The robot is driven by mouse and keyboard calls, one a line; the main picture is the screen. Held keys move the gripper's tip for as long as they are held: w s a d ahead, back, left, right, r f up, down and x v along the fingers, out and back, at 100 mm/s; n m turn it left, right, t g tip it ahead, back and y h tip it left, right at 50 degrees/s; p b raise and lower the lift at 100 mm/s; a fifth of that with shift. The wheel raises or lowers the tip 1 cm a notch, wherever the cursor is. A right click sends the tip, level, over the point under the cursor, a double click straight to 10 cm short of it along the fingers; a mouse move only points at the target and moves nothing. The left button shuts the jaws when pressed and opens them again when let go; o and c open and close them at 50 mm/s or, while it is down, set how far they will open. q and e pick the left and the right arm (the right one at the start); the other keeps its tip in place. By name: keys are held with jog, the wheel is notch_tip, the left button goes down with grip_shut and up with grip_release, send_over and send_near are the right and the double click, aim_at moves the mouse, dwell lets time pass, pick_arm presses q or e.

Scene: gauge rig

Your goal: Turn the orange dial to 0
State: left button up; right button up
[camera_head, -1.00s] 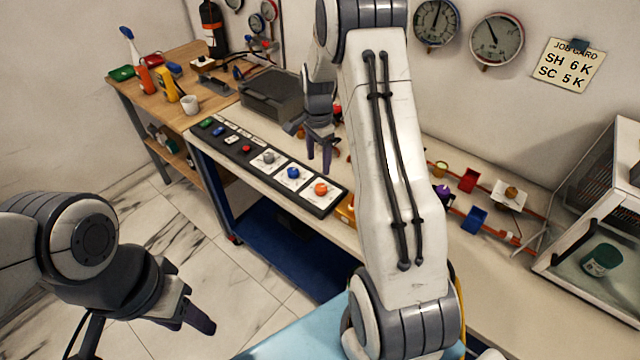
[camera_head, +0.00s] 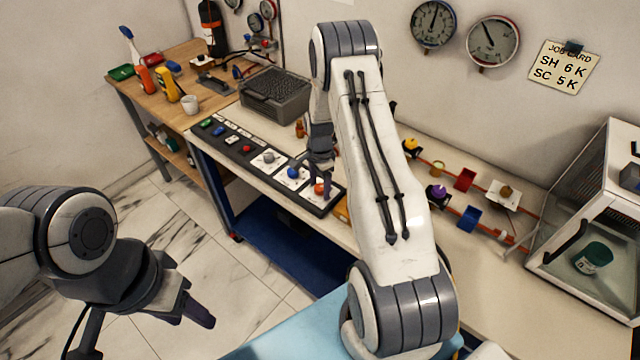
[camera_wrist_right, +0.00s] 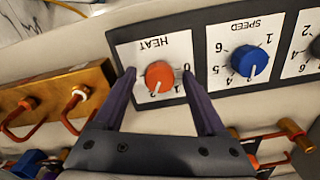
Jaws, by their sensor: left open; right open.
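The orange dial (camera_head: 319,190) is on the front end of the dark control panel (camera_head: 212,146). In the right wrist view the orange dial (camera_wrist_right: 159,75) sits on a white plate marked HEAT, with digits 0, 1 and 2 visible. Its white pointer mark faces down in the picture, close to the 2. My right gripper (camera_wrist_right: 159,80) is open, one purple finger on each side of the dial, with gaps between. In the head view its fingers (camera_head: 321,178) are over the dial's plate. My left gripper (camera_head: 198,314) hangs empty over the floor, far from the panel.
A blue dial (camera_wrist_right: 249,61) marked SPEED is beside the orange one, and a grey dial (camera_head: 268,157) further along. A brass block (camera_wrist_right: 50,98) with copper pipes lies close on the other side. A dark grey box (camera_head: 275,95) stands behind the panel.

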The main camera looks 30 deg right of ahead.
grip_shut()
jog(key=shift+n, duration=0.4)
jog(key=shift+n+b, duration=0.6)
jog(key=shift+n, duration=0.4)
jog(key=n, duration=0.2)
jog(key=shift+n+b, duration=0.3)
jog(key=shift+b, duration=0.1)
jog(key=n+b, duration=0.1)
jog(key=n, duration=0.5)
jog(key=shift+n, duration=0.3)
jog(key=n+b, duration=0.1)
jog(key=n, duration=0.5)
jog(key=shift+d, duration=0.1)
jog(key=n+b, duration=0.1)
jog(key=n, duration=0.4)
jog(key=shift+n, duration=0.4)
jog(key=shift+r, duration=0.1)
